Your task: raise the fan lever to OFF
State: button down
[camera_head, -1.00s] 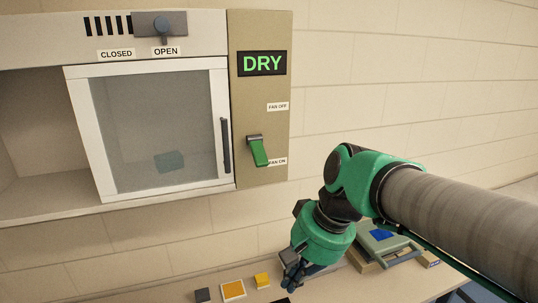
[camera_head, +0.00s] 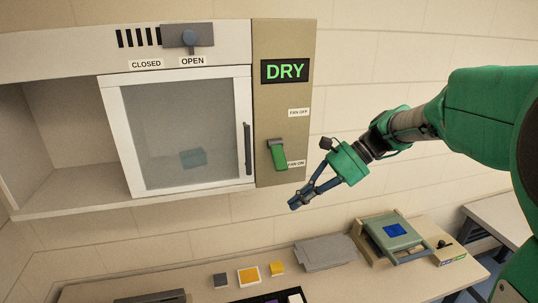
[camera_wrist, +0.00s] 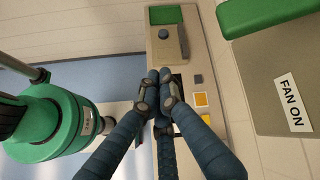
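The green fan lever (camera_head: 279,156) is on the tan panel (camera_head: 285,110) to the right of the cabinet door. It hangs down, its lower end beside the FAN ON label (camera_head: 296,164); the FAN OFF label (camera_head: 299,112) is above. My gripper (camera_head: 294,205) is below and to the right of the lever, apart from it, with fingers pointing down-left. Its dark blue fingers are together and nothing shows between them. In the wrist view the closed fingertips (camera_wrist: 158,88) are at the middle. The FAN ON label (camera_wrist: 290,102) and the green lever (camera_wrist: 270,14) show at right.
The cabinet's glass door (camera_head: 185,130) has a dark handle (camera_head: 248,150). A DRY display (camera_head: 285,70) is lit green. On the table below are a grey tray (camera_head: 325,252), a press (camera_head: 392,236) and small yellow pieces (camera_head: 249,276). The wall right of the panel is free.

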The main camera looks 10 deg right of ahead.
aim_at(278, 154)
jog(key=w+d+r+m+t+y+p, duration=0.1)
jog(key=w+d+r+m+y+p, duration=0.2)
jog(key=w+d, duration=0.6)
jog(key=shift+d+r+t+y+p, duration=0.2)
jog(key=shift+r+t+y+p, duration=0.2)
jog(key=shift+r+y, duration=0.45)
jog(key=shift+a+r, duration=0.1)
jog(key=shift+r, duration=0.05)
jog(key=x, duration=1)
jog(key=s+r, duration=0.1)
jog(key=s+r+p, duration=0.1)
jog(key=r, duration=0.1)
jog(key=shift+r, duration=0.1)
